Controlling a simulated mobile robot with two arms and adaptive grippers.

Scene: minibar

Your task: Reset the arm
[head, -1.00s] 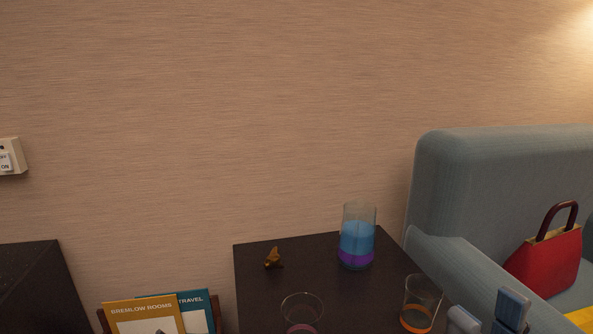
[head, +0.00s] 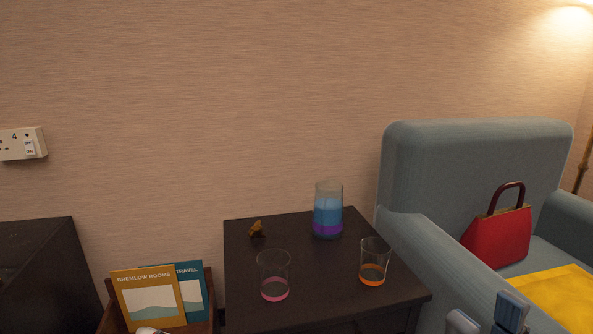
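My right gripper (head: 487,319) shows at the bottom right edge, in front of the armchair. Its two blue-grey fingertips are apart with nothing visible between them. A small pale tip (head: 148,330) at the bottom edge, in front of the booklets, may be part of my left gripper; its fingers cannot be made out. On the dark side table (head: 325,275) stand a glass jug (head: 328,212) with blue and purple layers, a glass with a pink band (head: 274,284) and a glass with an orange band (head: 373,264). A small brown figurine (head: 257,229) is at the table's back left.
A blue-grey armchair (head: 440,170) stands right of the table. It holds a red handbag (head: 500,238) and a yellow cloth (head: 555,298). A rack (head: 208,318) of booklets (head: 152,300) stands left of the table, beside a dark cabinet (head: 35,262). A socket panel (head: 22,144) is on the wall.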

